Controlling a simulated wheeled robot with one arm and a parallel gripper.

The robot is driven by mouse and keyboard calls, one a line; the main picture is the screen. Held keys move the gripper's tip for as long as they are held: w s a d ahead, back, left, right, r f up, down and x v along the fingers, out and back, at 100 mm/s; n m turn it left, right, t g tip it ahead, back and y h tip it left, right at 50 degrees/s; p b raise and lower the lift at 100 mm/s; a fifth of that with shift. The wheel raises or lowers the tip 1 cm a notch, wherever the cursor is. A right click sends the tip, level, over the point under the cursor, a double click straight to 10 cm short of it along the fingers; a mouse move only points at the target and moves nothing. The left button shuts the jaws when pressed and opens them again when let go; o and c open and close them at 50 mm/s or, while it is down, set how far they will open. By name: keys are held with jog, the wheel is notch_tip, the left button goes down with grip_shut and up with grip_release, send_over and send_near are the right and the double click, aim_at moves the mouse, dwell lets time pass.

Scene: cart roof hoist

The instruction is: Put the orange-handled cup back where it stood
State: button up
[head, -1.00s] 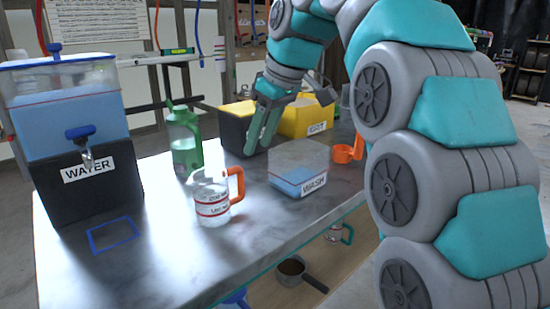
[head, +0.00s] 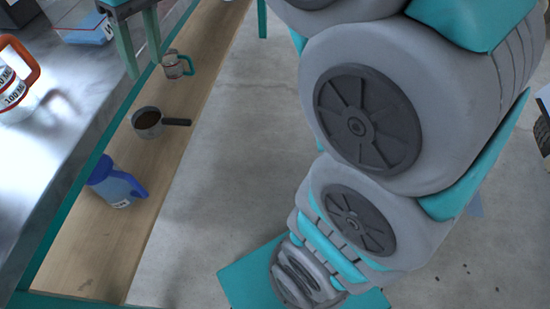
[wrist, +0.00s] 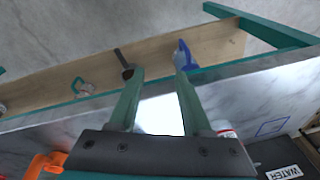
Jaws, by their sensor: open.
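The orange-handled cup (head: 12,92) stands upright on the bench at the left edge of the head view, cut off by the frame. It is clear, with red markings and an orange handle on its upper right. In the wrist view, a clear cup with a red band (wrist: 227,133) shows partly behind the right finger. My gripper (head: 142,64) is open and empty, pointing down near the bench's front edge, right of the cup. Its two green fingers (wrist: 160,76) are apart in the wrist view. A blue square outline (wrist: 272,127) marks the bench there.
On the wooden lower shelf (head: 95,250) are a teal-handled cup (head: 172,66), a dark-handled pot (head: 147,120) and a blue jug (head: 115,184). A clear bin (head: 85,28) with blue contents is at top left. The WATER tank's label (wrist: 283,172) shows at lower right.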

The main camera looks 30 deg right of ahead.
jog(key=s+d+f+m, duration=0.2)
jog(key=s+d+f, duration=0.1)
jog(key=s+f, duration=0.3)
jog(key=s+d+f+m+g+h, duration=0.1)
jog(key=s+d+f+m, duration=0.1)
jog(key=s+d+f, duration=0.2)
jog(key=s+d+f+m+g, duration=0.1)
jog(key=s+d+f, duration=0.3)
jog(key=s+f, duration=0.4)
jog(key=s+m, duration=0.1)
jog(key=s, duration=0.3)
jog(key=shift+d+h, duration=0.25)
jog(key=shift+h, duration=0.15)
jog(key=shift+f, duration=0.1)
